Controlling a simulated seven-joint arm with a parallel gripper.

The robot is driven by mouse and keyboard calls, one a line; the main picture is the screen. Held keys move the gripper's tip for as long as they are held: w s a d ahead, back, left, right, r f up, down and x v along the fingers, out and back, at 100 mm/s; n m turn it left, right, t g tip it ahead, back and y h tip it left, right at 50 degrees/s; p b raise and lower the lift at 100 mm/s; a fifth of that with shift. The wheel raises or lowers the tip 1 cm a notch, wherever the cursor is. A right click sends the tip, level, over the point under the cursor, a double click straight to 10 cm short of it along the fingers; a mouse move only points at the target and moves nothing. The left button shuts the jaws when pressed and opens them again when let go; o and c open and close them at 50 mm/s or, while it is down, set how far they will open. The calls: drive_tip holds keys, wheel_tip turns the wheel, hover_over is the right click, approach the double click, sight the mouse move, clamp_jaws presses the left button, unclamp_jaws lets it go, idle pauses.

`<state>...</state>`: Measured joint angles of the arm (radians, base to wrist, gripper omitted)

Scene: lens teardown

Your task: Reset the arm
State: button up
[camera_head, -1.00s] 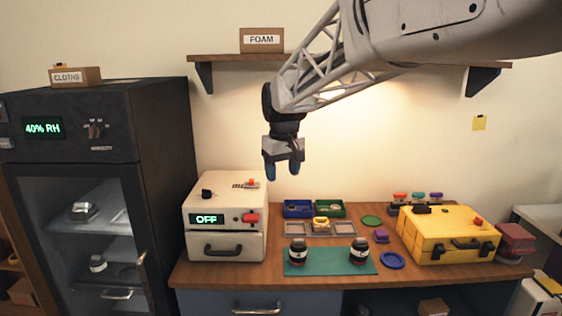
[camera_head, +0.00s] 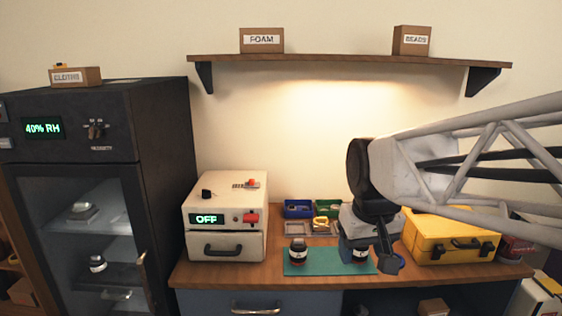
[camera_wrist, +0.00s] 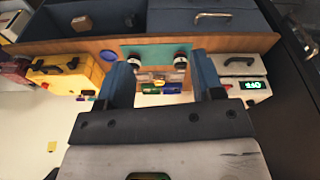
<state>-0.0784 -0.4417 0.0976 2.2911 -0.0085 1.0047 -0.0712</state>
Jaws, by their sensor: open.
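My gripper (camera_head: 372,258) is in front of the right part of the workbench, and its jaws are open and empty. In the wrist view my gripper (camera_wrist: 165,78) shows two blue fingers spread apart, with the bench beyond and between them. My arm comes in from the right side of the head view. Two dark lens parts stand on the teal mat (camera_head: 322,270): the left lens (camera_head: 298,252) shows whole, and the right lens (camera_head: 360,252) is partly hidden by my gripper. Both lenses also show in the wrist view, left (camera_wrist: 180,61) and right (camera_wrist: 134,64).
A white box reading OFF (camera_head: 226,220) stands left on the bench. A yellow case (camera_head: 450,240) stands right, partly behind my arm. Blue (camera_head: 297,208) and green (camera_head: 326,206) bins sit at the back. A dark cabinet (camera_head: 95,130) fills the left. A shelf (camera_head: 340,61) hangs above.

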drive_tip(key=s+d+f+m, duration=0.1)
drive_tip(key=s+f, duration=0.2)
drive_tip(key=s, duration=0.3)
drive_tip(key=s+d+f+m, duration=0.1)
drive_tip(key=s+d+f, duration=0.1)
drive_tip(key=s, duration=0.4)
drive_tip(key=shift+s+d+f, duration=0.15)
drive_tip(key=shift+d+f, duration=0.15)
drive_tip(key=shift+f, duration=0.55)
drive_tip(key=shift+c, duration=0.2)
